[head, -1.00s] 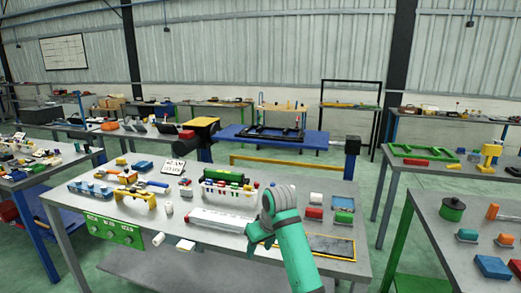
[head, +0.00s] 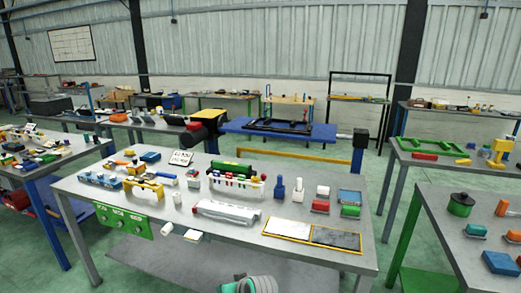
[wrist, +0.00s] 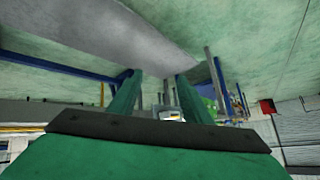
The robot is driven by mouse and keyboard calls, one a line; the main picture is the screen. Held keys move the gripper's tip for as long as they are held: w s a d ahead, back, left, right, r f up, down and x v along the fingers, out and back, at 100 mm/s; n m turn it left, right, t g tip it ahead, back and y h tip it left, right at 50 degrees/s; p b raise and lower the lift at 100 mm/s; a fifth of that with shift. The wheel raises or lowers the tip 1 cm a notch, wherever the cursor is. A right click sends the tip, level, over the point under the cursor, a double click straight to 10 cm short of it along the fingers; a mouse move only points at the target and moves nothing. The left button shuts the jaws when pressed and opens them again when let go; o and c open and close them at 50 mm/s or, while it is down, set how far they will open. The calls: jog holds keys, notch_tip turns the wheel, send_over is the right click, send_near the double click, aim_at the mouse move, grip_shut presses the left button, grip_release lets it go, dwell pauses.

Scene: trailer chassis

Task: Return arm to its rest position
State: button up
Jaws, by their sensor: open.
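My gripper (wrist: 158,78) shows in the wrist view. Its two green fingers stand apart with nothing between them. In the head view only a grey and green part of my arm shows at the bottom edge, in front of the near workbench (head: 155,205); the fingers are out of that view. The wrist view looks upside down, with the green floor at the top and a grey bench surface (wrist: 90,30) at the upper left.
The near workbench carries a white tray (head: 226,212), a yellow-framed panel (head: 288,229), a green cylinder (head: 230,169) and several small parts. Another bench (head: 450,225) stands at the right. Green floor (head: 372,215) shows between them.

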jog(key=s+a+f+m+t, duration=0.2)
jog(key=s+f+m+t, duration=0.1)
jog(key=s+f, duration=0.75)
jog(key=s+d+f+m+t+h, duration=0.2)
jog(key=s+d+h, duration=0.1)
jog(key=s, duration=1.3)
jog(key=s+d+r+t+h, duration=0.1)
jog(key=s+d+r, duration=0.2)
jog(key=s, duration=0.5)
jog(key=s+d+r+t, duration=0.1)
jog(key=s+d+r, duration=0.2)
jog(key=s+r, duration=0.3)
jog(key=s+d+r+n+t+h, duration=0.1)
jog(key=s+d+r, duration=0.2)
jog(key=s, duration=0.8)
notch_tip(320, 180, up, 2)
jog(key=shift+s+d+r+h, duration=0.2)
jog(key=shift+d+h, duration=0.1)
jog(key=shift+d, duration=0.1)
jog(key=shift+a, duration=0.1)
